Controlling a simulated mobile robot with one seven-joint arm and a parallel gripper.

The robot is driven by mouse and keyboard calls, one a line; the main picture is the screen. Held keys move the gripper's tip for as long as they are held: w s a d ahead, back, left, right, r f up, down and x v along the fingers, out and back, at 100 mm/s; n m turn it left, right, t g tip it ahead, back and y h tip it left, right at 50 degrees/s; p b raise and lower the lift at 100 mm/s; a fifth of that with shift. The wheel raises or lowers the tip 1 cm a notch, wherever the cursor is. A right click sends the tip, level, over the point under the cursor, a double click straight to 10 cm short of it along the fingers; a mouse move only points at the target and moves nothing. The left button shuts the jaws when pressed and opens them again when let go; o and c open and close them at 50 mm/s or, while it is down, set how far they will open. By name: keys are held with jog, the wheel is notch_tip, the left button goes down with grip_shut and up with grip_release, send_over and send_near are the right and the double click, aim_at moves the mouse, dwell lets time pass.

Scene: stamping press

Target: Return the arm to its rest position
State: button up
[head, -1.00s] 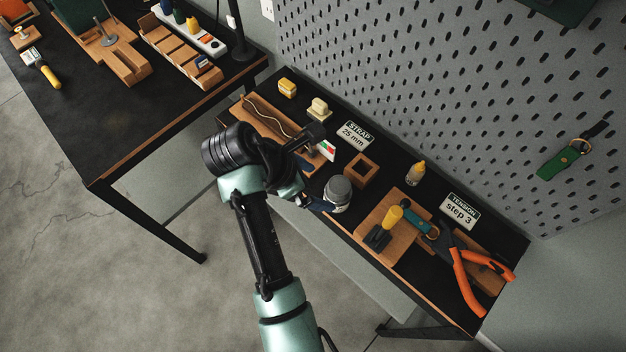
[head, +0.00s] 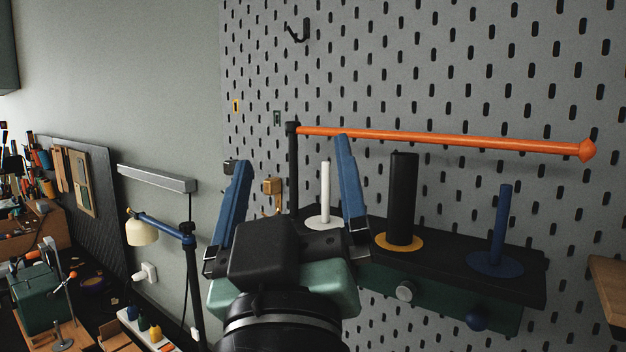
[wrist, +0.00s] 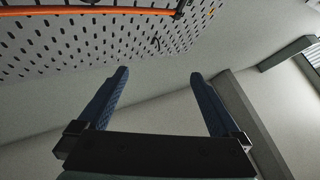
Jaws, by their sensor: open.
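My gripper (head: 294,172) is raised in the lower middle of the head view. Its two blue fingers stand wide apart and point up, with nothing between them. In front of it on the pegboard is a dark shelf (head: 450,254) with a white post, a black post and a blue post on it. In the wrist view my gripper (wrist: 159,82) also shows open and empty, with the pegboard (wrist: 95,45) and plain wall beyond the fingertips. Neither finger clearly touches anything.
An orange rod (head: 440,140) runs across above the shelf on a black upright. A lamp (head: 142,230) and a cluttered workbench stand at the left. A wooden ledge (head: 606,280) juts in at the right edge. The grey wall at upper left is bare.

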jog(key=s+d+r+m+t, duration=0.1)
jog(key=s+r+m+t, duration=0.2)
jog(key=s+r, duration=0.4)
jog(key=shift+s+d+m+t, duration=0.25)
jog(key=shift+d+m+t, duration=0.05)
jog(key=shift+d+m, duration=0.1)
